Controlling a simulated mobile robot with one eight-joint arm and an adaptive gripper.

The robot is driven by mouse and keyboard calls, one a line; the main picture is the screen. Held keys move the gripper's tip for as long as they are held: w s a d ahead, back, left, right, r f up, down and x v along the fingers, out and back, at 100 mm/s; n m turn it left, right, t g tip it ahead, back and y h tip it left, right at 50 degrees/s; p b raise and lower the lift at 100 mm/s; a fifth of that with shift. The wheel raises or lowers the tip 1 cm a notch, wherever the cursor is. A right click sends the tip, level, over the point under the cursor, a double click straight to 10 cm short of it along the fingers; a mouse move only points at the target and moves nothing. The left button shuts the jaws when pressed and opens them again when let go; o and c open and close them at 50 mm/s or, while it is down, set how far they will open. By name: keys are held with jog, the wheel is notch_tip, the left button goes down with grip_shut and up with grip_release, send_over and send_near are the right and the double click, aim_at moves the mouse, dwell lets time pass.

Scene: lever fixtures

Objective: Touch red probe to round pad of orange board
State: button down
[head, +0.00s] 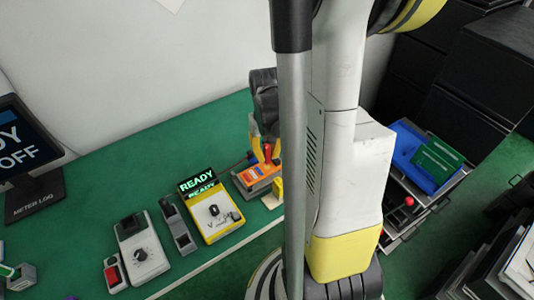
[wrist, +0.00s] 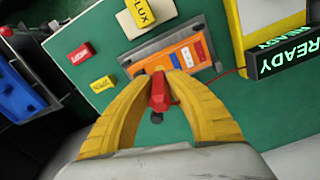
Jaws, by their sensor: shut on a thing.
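The red probe (wrist: 158,92) is held between the yellow fingers of my gripper (wrist: 160,78) in the wrist view. In the head view the probe (head: 267,153) stands over the orange board (head: 256,174), beside my gripper (head: 262,148), which my arm partly hides. The orange board (wrist: 190,44) lies beyond the fingertips in the wrist view, with white, red and blue rectangular patches on it. The fingers cover its near left part. I cannot make out the round pad clearly, nor whether the probe tip touches the board.
The yellow meter (head: 211,222) with its lit READY display (head: 198,184) stands left of the board. A red cable (wrist: 228,73) runs toward it. Small red (wrist: 80,54) and yellow (wrist: 103,83) blocks and a FLUX box (wrist: 150,14) lie near the board.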

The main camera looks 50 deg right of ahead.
jog(key=shift+f+b, duration=0.5)
jog(key=shift+b, duration=0.05)
dwell(0.9)
jog(key=shift+r, duration=0.1)
dwell(0.3)
notch_tip(320, 180, up, 7)
jog(key=p, duration=0.5)
jog(key=shift+p, duration=0.3)
